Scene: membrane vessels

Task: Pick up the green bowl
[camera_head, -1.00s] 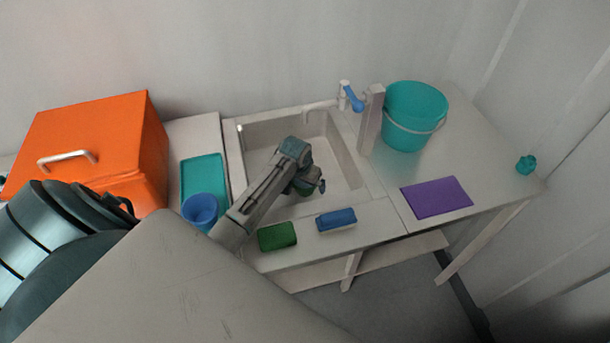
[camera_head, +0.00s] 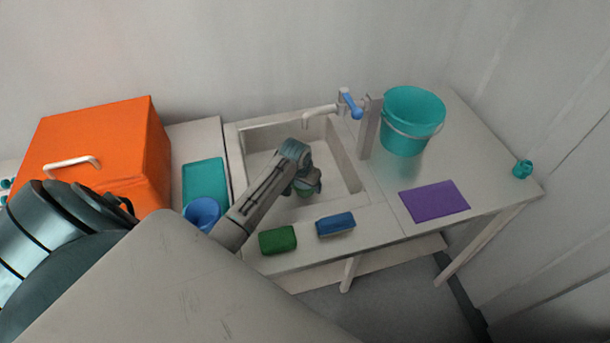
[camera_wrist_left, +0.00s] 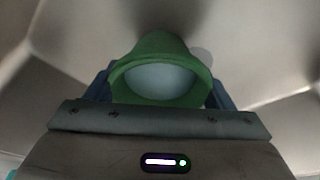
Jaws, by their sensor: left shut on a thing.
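The green bowl (camera_head: 304,191) is inside the sink (camera_head: 262,168), mostly hidden under my left gripper (camera_head: 312,184) in the head view. In the left wrist view the green bowl (camera_wrist_left: 160,62) shows its green rim and a pale inside. The fingers of my left gripper (camera_wrist_left: 160,85) show at both sides of the bowl, and it is shut on the bowl. I cannot tell whether the bowl touches the sink floor. My right gripper is in neither view.
A faucet (camera_head: 320,110) reaches over the sink's back edge. A green sponge (camera_head: 278,240) and a blue sponge (camera_head: 336,224) lie on the front ledge. A blue cup (camera_head: 202,212) and teal tray (camera_head: 205,180) are left. A teal bucket (camera_head: 411,118) and purple mat (camera_head: 434,201) are right.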

